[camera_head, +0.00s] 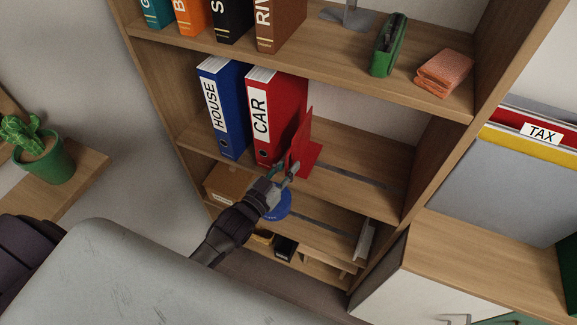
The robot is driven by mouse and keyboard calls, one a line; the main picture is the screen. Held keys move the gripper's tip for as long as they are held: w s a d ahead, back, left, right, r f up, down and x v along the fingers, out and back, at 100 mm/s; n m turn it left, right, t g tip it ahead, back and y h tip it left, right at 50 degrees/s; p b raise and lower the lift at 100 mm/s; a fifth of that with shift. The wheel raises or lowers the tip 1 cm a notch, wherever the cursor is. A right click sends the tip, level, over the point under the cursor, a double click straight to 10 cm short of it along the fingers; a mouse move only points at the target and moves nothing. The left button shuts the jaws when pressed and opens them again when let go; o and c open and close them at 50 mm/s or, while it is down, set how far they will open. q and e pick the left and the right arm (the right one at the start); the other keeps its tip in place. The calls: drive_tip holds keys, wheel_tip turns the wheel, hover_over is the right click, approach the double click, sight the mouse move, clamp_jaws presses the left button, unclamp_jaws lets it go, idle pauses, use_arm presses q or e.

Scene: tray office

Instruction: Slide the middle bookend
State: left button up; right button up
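The red bookend (303,140) stands on the middle shelf, its upright plate close to the right side of the red CAR binder (278,108). Its flat foot reaches to the right over a dark slot (350,176) in the shelf. My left gripper (283,170) is at the front lower edge of the bookend's plate. Its fingers look apart; whether they touch the plate I cannot tell. My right gripper is not in view.
A blue HOUSE binder (226,108) stands left of the CAR binder. The middle shelf is free right of the bookend. The upper shelf holds books (280,22), a green object (388,45) and a pinkish stack (444,72). A round blue thing (278,204) is below my gripper.

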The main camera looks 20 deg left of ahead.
use_arm(q)
drive_tip(key=shift+o, duration=0.3)
drive_tip(key=v, duration=1.2)
